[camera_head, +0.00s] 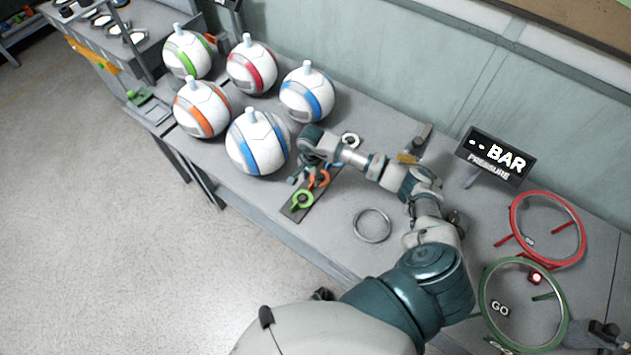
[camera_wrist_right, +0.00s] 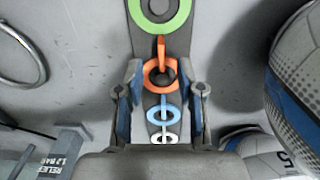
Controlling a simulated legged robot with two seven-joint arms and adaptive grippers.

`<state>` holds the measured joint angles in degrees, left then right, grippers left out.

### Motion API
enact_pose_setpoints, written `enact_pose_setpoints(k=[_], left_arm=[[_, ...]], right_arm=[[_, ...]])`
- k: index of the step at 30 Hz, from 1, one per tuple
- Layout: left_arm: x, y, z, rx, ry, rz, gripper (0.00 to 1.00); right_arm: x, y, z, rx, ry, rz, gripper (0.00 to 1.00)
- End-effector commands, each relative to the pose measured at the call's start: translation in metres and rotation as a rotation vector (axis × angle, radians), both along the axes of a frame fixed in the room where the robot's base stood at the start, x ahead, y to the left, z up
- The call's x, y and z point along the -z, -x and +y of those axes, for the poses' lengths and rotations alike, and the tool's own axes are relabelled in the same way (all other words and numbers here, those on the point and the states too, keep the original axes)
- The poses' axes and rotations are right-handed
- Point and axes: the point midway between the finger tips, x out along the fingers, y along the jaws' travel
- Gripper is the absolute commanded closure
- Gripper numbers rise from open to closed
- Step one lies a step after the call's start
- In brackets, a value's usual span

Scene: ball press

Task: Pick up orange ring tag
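The orange ring tag (camera_head: 319,179) lies on a dark strip (camera_head: 297,214) on the bench, beside a green ring tag (camera_head: 302,199). In the right wrist view the orange tag (camera_wrist_right: 160,87) is between the green tag (camera_wrist_right: 159,18) and a blue tag (camera_wrist_right: 163,114), with a white tag (camera_wrist_right: 164,138) beyond. My right gripper (camera_head: 302,176) is over the strip; in its wrist view the fingers (camera_wrist_right: 163,80) are apart, on either side of the orange tag. I see no grip on it. Contact and finger height cannot be told. My left gripper is not in view.
Several white balls with coloured bands stand left of my right gripper; the nearest blue one (camera_head: 257,142) is close. A loose metal ring (camera_head: 372,225) lies on the bench. A pressure display (camera_head: 496,157) and red (camera_head: 547,230) and green (camera_head: 523,304) hoops stand to the right.

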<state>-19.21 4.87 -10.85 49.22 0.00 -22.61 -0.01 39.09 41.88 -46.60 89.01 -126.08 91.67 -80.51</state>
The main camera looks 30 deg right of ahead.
Motion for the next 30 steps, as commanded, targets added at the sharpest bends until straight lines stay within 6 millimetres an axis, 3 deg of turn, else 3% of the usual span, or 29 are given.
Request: enact_pose_setpoints(k=[10, 19, 20, 24, 30], left_arm=[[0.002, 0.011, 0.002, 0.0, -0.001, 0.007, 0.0], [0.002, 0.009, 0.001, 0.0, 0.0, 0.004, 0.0], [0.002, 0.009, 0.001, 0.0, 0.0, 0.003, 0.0], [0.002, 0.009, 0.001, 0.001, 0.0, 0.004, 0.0], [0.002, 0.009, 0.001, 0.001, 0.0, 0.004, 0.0]], right_arm=[[0.046, -0.003, 0.001, 0.001, -0.002, 0.003, 0.62], [0.054, -0.003, 0.0, 0.0, -0.001, 0.0, 0.62], [0.054, -0.003, 0.0, 0.0, -0.001, 0.0, 0.65], [0.054, -0.003, 0.0, 0.0, -0.001, 0.0, 1.0], [0.053, -0.003, 0.0, 0.0, -0.001, 0.0, 1.0]])
